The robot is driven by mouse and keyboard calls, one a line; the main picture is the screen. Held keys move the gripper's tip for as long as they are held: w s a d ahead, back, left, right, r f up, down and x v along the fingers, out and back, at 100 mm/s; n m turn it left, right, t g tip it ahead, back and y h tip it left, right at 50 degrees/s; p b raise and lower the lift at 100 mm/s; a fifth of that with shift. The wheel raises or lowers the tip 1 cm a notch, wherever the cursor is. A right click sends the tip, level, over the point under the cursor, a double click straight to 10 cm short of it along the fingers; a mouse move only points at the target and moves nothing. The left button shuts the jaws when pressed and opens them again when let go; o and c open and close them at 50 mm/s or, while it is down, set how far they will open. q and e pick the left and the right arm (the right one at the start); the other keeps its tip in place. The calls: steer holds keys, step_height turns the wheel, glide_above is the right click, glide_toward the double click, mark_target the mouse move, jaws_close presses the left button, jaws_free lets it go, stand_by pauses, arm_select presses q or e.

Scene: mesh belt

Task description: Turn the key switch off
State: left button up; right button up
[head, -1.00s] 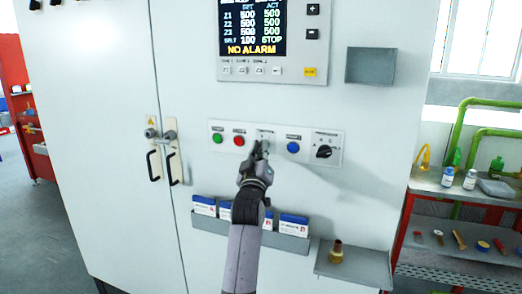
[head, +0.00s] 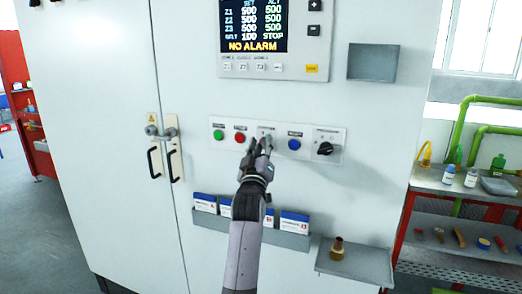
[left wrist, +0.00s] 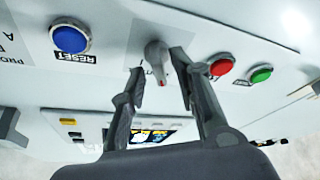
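The key switch (left wrist: 156,52) is a small grey knob with a red mark, set in the button panel (head: 222,143) on the white cabinet. My left gripper (head: 260,143) is in front of the panel, between the red button (head: 240,138) and the blue reset button (head: 294,145). In the left wrist view its fingers (left wrist: 157,64) are apart, one on each side of the switch, with a gap visible around it. The fingertips partly hide the switch in the head view. My right gripper is not in view.
A green button (head: 218,135) is at the panel's left end and a black selector knob (head: 325,148) at its right end. A display (head: 254,28) is above. A card rack (head: 280,237) and a small shelf (head: 352,266) stick out below.

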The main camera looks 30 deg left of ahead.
arm_select(q)
steer(key=shift+s+d+f, duration=0.2)
steer(key=shift+s+f, duration=0.05)
steer(key=v, duration=1.1)
steer(key=shift+r, duration=0.15)
steer(key=shift+s, duration=0.1)
